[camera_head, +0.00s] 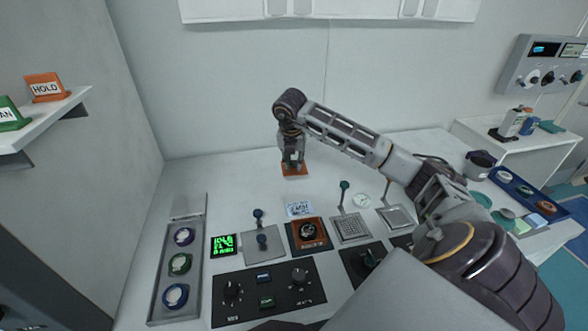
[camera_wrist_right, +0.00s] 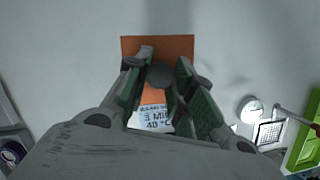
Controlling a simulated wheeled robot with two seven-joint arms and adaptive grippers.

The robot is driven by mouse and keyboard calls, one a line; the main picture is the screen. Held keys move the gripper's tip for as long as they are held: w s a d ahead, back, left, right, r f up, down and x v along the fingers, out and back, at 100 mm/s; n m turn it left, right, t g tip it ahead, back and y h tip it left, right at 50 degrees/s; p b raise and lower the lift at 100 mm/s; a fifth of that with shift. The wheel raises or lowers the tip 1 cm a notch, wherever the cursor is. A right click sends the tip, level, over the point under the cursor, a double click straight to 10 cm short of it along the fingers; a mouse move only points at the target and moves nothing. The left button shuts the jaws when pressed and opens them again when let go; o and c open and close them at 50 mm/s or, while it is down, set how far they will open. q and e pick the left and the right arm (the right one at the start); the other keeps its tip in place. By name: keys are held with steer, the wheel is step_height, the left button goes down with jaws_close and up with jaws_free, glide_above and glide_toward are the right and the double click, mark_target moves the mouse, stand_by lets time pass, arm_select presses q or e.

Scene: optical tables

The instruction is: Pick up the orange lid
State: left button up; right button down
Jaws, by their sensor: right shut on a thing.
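The orange lid (camera_head: 295,170) is a flat square plate at the back middle of the white table, below my right gripper (camera_head: 292,158). In the right wrist view, the orange lid (camera_wrist_right: 158,46) has a dark round knob (camera_wrist_right: 160,76) between the fingers of my right gripper (camera_wrist_right: 164,80). The fingers are shut on this knob from both sides. The lid looks level; I cannot tell whether it touches the table or is slightly above it. My left gripper is not in view.
A printed card (camera_head: 299,209) lies in front of the lid. Control panels with knobs (camera_head: 266,289), levers (camera_head: 343,198) and a tray of round pieces (camera_head: 165,265) fill the table's front. Shelves with signs (camera_head: 46,87) are at left. The table's back left is clear.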

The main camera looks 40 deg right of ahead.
steer(key=shift+r, duration=0.4)
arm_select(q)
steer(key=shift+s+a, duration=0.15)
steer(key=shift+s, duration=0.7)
